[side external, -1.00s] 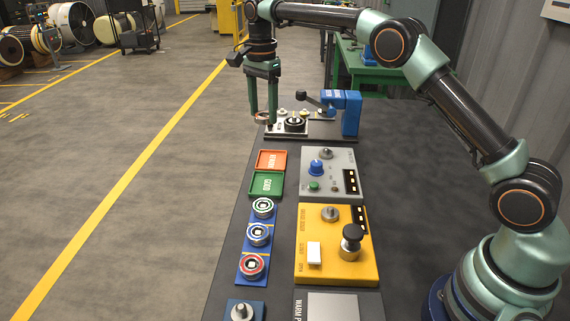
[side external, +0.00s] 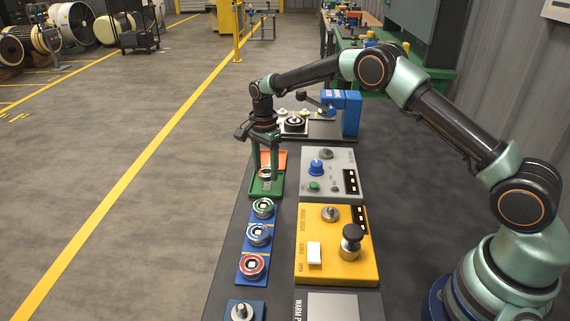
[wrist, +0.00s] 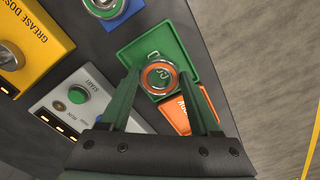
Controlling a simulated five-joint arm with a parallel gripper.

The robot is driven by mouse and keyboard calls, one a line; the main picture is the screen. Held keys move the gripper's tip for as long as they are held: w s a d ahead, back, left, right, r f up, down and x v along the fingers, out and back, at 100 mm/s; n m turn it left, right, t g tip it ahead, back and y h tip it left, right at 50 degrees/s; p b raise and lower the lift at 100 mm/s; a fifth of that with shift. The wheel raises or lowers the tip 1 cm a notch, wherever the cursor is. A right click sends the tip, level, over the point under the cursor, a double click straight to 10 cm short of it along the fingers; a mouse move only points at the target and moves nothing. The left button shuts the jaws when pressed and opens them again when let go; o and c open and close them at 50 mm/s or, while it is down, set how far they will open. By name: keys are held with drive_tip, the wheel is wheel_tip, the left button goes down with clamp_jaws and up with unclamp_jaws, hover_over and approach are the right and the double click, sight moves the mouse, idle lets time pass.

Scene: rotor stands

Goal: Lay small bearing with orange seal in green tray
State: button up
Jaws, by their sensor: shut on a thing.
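The small bearing with orange seal (wrist: 158,76) shows in the wrist view as an orange ring with a metal rim, between the fingertips of my gripper (wrist: 163,84). My gripper is shut on it. In the side view my gripper (side external: 266,170) points down at the green tray (side external: 268,191), with the bearing (side external: 264,173) between its fingers. The green tray (wrist: 184,68) lies behind the bearing in the wrist view. The bearing is over the tray, low; I cannot tell whether it touches the tray floor.
The orange tray (wrist: 203,99) adjoins the green tray. A blue rack (side external: 244,248) with several bearings stands in front of the trays. A grey control box (side external: 340,160) and a yellow box (side external: 320,270) stand to the right. The blue-armed fixture (side external: 350,112) is behind.

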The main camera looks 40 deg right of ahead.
sight(266, 185)
drive_tip(key=shift+f, duration=1.45)
drive_tip(key=shift+f, duration=0.15)
drive_tip(key=o, duration=1.2)
